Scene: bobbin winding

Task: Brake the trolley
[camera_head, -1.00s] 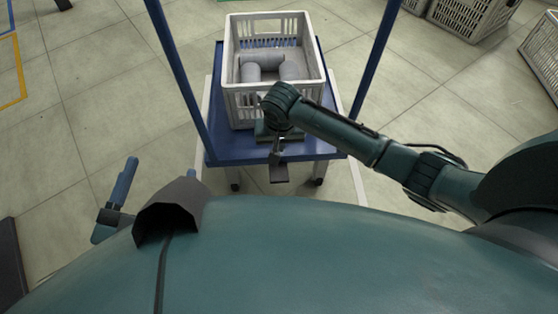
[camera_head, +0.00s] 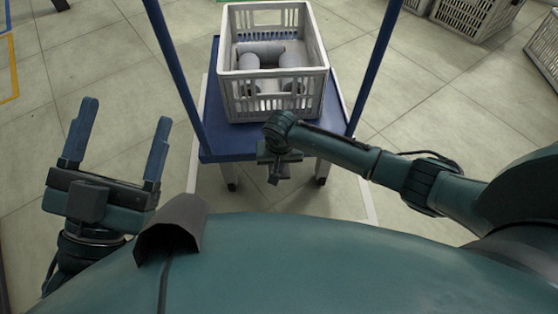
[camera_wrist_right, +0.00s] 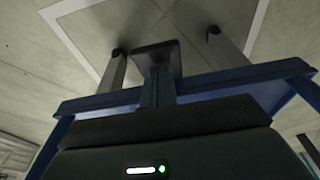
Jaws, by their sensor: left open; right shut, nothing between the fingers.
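The trolley (camera_head: 222,143) has a blue deck and blue uprights and stands in front of me. My right gripper (camera_head: 274,178) points down just in front of the deck's near edge, its shut fingers empty. In the right wrist view, its narrow fingers (camera_wrist_right: 158,88) reach down to a dark flat plate (camera_wrist_right: 158,56), which looks like the brake pedal, between the trolley's legs. I cannot tell whether they touch it. In the head view the plate is hidden or merges with the gripper. My left gripper (camera_head: 126,115) is open and empty at the left, clear of the trolley.
A pale slatted crate (camera_head: 240,98) with grey bobbins (camera_head: 258,55) sits on the deck. A white floor line (camera_wrist_right: 62,8) runs around the trolley. More crates (camera_head: 478,15) stand at the back right. The tiled floor left of the trolley is clear.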

